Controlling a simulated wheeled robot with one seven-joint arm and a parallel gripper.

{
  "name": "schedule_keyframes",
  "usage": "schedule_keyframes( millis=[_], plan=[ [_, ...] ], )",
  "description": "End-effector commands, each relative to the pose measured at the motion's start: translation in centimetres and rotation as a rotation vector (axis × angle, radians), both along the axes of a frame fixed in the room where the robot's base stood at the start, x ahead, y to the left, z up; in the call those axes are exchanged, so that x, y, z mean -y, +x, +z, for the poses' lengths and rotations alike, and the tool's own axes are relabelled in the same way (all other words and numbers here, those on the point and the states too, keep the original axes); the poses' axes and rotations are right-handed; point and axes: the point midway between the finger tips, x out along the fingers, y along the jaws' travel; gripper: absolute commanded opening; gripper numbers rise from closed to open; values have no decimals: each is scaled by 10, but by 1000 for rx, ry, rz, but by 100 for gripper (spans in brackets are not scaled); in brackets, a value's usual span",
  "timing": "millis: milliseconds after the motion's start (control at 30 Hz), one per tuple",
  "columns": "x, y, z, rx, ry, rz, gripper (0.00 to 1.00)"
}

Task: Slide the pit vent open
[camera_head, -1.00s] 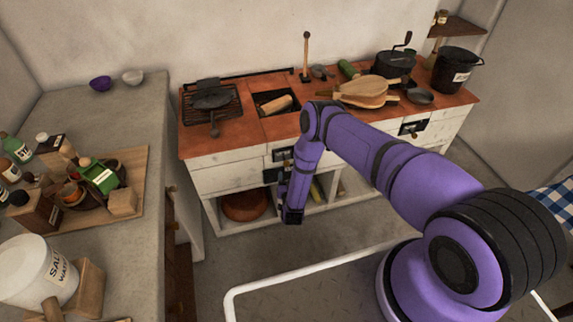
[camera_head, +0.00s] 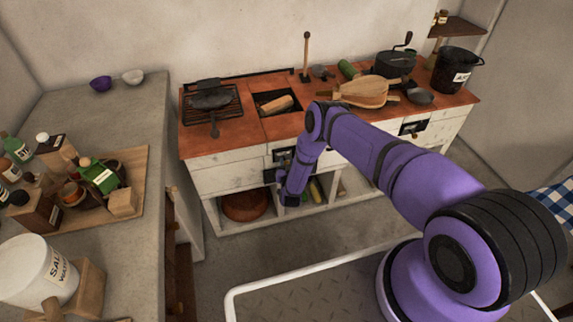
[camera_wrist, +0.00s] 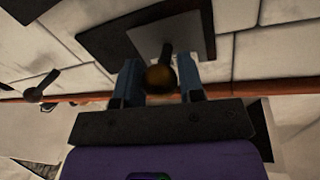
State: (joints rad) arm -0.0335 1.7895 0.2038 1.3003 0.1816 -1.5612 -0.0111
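In the wrist view a dark metal vent plate (camera_wrist: 100,38) with a paler grey panel (camera_wrist: 203,38) sits on the whitewashed brick front. A short stem with a round brass-brown knob (camera_wrist: 160,79) sticks out from it. My gripper (camera_wrist: 161,72) has its two fingers apart, one on each side of the knob, with the knob between them. I cannot tell whether either finger touches it. In the head view my gripper (camera_head: 291,197) is low at the hearth front, below a dark fitting (camera_head: 283,154); the knob is hidden there.
Another dark fitting (camera_head: 413,128) is farther right on the hearth (camera_head: 235,135). A round brown vessel (camera_head: 245,206) stands in the open shelf beside my gripper. A stone counter (camera_head: 140,215) runs along the left. Bellows (camera_head: 365,92) and pans lie on top.

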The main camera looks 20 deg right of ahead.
Motion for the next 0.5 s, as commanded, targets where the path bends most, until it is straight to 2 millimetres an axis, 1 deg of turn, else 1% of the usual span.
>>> schedule_keyframes(
  millis=[33,133,267,333,433,500],
  plan=[
    [0,0,0,0,0,0,24],
    [0,0,0,0,0,0,1],
    [1,0,0,0,0,0,0],
    [6,0,0,0,-1,-1,0],
    [21,0,0,-1,-1,-2,0],
    [35,0,0,-1,-2,-2,0]
  ],
)
